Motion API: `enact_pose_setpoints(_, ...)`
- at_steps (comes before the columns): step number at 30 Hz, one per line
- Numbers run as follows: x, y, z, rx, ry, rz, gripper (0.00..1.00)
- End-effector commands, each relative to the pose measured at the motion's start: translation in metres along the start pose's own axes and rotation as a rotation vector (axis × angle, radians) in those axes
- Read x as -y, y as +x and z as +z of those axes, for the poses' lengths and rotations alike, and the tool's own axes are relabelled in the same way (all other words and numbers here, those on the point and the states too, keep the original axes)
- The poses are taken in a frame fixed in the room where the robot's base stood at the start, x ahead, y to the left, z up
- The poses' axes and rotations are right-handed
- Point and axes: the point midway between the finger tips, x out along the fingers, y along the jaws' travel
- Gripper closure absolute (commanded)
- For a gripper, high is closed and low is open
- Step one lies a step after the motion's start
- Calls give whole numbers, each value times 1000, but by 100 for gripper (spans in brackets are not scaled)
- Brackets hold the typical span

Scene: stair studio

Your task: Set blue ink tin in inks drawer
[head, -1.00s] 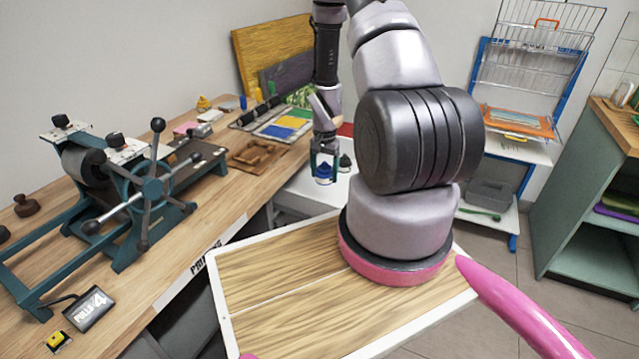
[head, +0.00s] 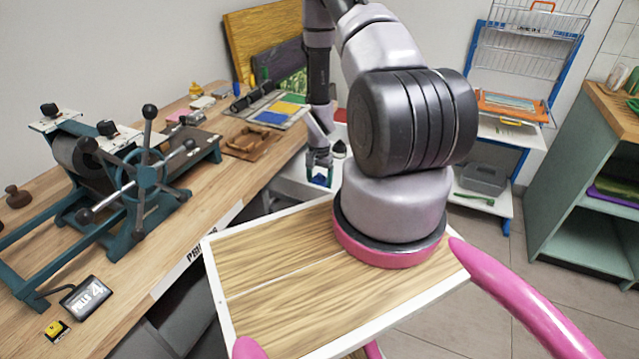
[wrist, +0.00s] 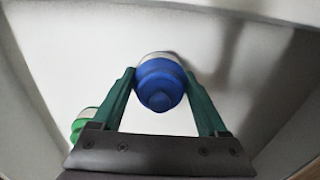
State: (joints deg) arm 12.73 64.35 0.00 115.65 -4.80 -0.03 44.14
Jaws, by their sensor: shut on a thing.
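The blue ink tin (wrist: 160,84) is between the green fingers of my gripper (wrist: 160,76) in the wrist view. It has a blue rounded top and a pale lower part. In the head view my gripper (head: 319,172) points down and is shut on the blue tin (head: 320,180). The white inks drawer (wrist: 235,60) lies under the tin, with raised edges at the far and left sides. I cannot tell whether the tin touches its floor. A green-topped tin (wrist: 84,122) stands at left, partly hidden by a finger.
A dark-topped tin (head: 339,149) stands just behind my gripper in the head view. The wooden bench (head: 140,250) with a teal press (head: 135,175) lies to the left. A blue-framed rack (head: 520,110) and a green shelf unit (head: 590,190) stand to the right.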

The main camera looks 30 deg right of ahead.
Motion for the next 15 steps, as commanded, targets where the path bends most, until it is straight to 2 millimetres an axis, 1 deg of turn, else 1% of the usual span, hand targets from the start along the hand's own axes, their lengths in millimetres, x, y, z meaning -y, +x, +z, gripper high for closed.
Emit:
enact_pose_setpoints(3,0,3,0,0,0,0,100)
enact_pose_setpoints(4,0,3,0,0,0,0,16)
enact_pose_setpoints(5,0,2,0,0,0,0,5)
enact_pose_setpoints(6,0,2,0,0,0,0,0)
enact_pose_setpoints(12,0,2,0,0,0,0,0)
enact_pose_setpoints(15,0,-3,0,0,0,0,0)
